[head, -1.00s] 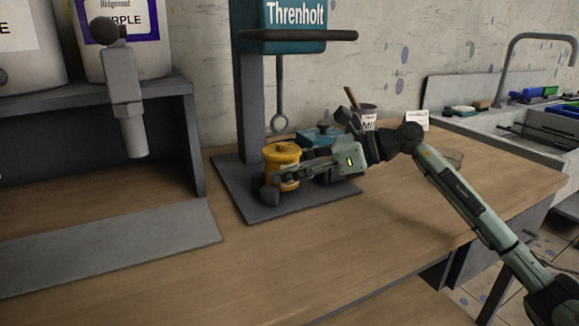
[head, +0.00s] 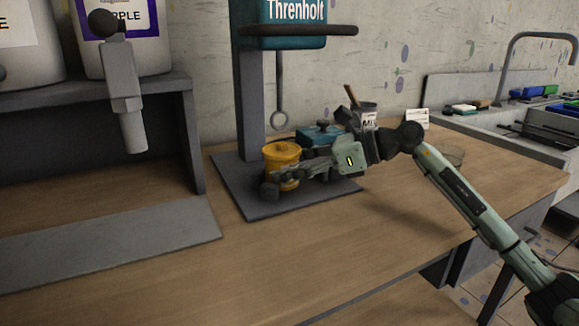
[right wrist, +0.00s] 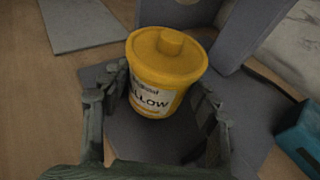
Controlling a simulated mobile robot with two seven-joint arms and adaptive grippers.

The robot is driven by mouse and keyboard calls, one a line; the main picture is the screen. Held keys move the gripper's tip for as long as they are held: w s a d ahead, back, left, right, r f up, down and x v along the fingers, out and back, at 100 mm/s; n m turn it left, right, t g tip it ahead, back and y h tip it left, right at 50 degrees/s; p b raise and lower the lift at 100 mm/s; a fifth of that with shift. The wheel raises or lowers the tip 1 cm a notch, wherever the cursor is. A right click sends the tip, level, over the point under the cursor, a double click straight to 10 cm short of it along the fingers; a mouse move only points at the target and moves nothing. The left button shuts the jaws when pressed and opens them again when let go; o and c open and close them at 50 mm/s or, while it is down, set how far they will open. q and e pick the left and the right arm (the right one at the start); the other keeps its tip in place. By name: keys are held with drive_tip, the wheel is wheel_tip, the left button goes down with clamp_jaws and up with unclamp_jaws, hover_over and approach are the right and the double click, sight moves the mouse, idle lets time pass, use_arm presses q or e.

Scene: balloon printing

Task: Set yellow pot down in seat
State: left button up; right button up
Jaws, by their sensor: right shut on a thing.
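The yellow pot (head: 281,163), with a knobbed lid, is upright over the dark base plate (head: 238,188) of the Threnholt machine (head: 295,30). In the right wrist view the yellow pot (right wrist: 165,72) sits between the two fingers of my right gripper (right wrist: 160,108), its label facing me. My right gripper (head: 282,184) is shut on the pot. I cannot tell whether the pot's underside touches the plate. A seat on the plate is hidden or not distinct. My left gripper is not in view.
A teal block (head: 320,136) stands behind the gripper, beside a grey cup (head: 366,115) holding a stick. A shelf (head: 150,84) with large containers is left. The front of the table is clear.

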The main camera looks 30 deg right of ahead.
drive_tip(key=shift+f, duration=0.2)
drive_tip(key=o, duration=1.4)
drive_tip(key=shift+a, duration=0.1)
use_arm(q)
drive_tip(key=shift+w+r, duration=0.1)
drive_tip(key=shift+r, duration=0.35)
use_arm(e)
drive_tip(key=shift+o, duration=0.2)
drive_tip(key=shift+r, duration=0.2)
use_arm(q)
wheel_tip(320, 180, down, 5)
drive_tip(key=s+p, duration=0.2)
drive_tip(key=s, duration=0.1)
use_arm(e)
drive_tip(key=shift+r, duration=0.6)
drive_tip(key=v, duration=0.1)
drive_tip(key=b+v, duration=0.2)
drive_tip(key=shift+s+d+f, duration=0.2)
drive_tip(key=shift+d, duration=0.1)
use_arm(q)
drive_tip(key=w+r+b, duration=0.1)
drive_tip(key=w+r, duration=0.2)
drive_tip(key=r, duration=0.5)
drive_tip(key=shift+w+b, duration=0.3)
use_arm(e)
drive_tip(key=v, duration=0.8)
drive_tip(key=shift+r, duration=0.25)
